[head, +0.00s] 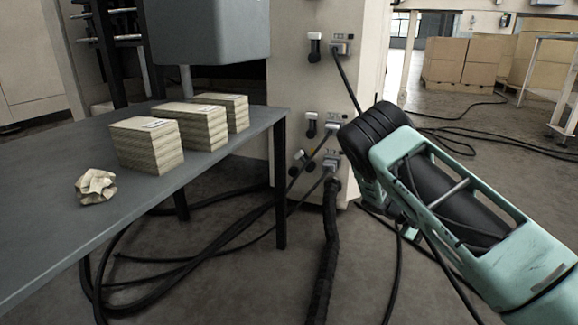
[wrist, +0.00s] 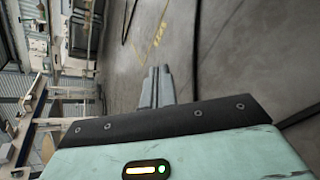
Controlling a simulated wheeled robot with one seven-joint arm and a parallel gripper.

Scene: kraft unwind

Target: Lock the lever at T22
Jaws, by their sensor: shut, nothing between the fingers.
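The cream cabinet (head: 298,85) carries several small levers beside plugged cable connectors. An upper lever (head: 314,47) has a dark handle and looks upright, next to an upper connector (head: 341,43). A middle lever (head: 311,124) also looks upright, next to a middle connector (head: 337,117). A lower lever (head: 298,160) looks tilted. Labels are too small to read, so I cannot tell which is T22. In the wrist view my gripper (wrist: 160,72) is shut and empty, over bare floor, with no lever near it. In the head view my arm hides it.
A grey table (head: 50,230) at left holds several paper stacks (head: 150,148) and a crumpled paper ball (head: 96,186). Black cables (head: 210,236) loop below it, and a thick hose (head: 328,250) runs down the cabinet's front. Cardboard boxes (head: 462,62) stand behind on the right.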

